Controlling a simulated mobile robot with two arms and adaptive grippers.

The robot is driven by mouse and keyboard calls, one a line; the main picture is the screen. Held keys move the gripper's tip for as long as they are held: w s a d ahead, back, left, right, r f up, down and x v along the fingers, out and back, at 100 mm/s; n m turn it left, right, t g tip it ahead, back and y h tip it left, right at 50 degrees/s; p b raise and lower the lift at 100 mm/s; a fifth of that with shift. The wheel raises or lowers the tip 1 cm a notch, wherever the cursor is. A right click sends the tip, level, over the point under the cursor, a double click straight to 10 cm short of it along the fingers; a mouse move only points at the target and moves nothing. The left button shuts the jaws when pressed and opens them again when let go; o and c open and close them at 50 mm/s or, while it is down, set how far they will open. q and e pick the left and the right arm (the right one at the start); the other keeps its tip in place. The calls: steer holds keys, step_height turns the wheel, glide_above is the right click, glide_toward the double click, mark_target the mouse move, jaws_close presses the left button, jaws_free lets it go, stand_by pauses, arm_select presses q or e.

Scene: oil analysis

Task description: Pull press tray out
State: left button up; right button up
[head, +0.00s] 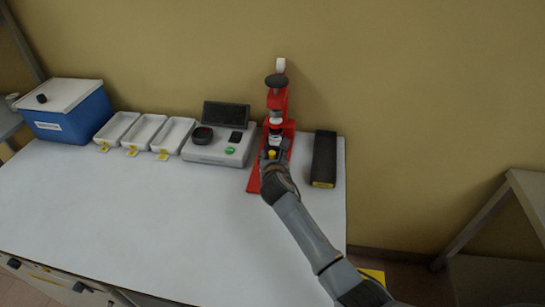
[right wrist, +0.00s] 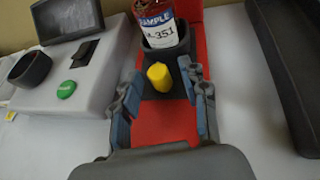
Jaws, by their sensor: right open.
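The red press (head: 277,104) stands at the back of the white table, right of centre in the head view. Its dark tray with a yellow knob (right wrist: 158,77) shows in the right wrist view on the red base (right wrist: 160,125). A sample jar (right wrist: 159,24) labelled "SAMPLE" sits in the dark cup behind the knob. My right gripper (right wrist: 160,92) is open, with one finger on each side of the yellow knob and visible gaps between. In the head view the right gripper (head: 271,157) covers part of the press base. My left gripper is not in view.
A grey analyser (head: 218,150) with a screen stands left of the press. A black box (head: 324,158) lies close on the right. Three white trays (head: 143,132) and a blue bin (head: 75,122) are farther left. The table front is clear.

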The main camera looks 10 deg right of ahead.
steer(key=shift+c, duration=0.5)
jaws_close()
steer(key=s+p, duration=0.1)
steer(key=s+a+p, duration=0.1)
steer(key=s, duration=0.1)
steer(key=s+p, duration=0.1)
steer(key=p, duration=0.1)
steer(key=shift+s+a+r, duration=0.2)
steer(key=shift+a+r, duration=0.05)
steer(key=shift+a, duration=0.1)
steer(key=s+a+p, duration=0.1)
steer(key=s, duration=0.1)
steer(key=s+p, duration=0.1)
steer(key=s, duration=0.1)
steer(key=s+a+p, duration=0.1)
steer(key=s, duration=0.1)
steer(key=shift+a+f, duration=0.2)
steer(key=shift+a, duration=0.1)
steer(key=shift+s+a+f, duration=0.1)
steer(key=shift+f, duration=0.1)
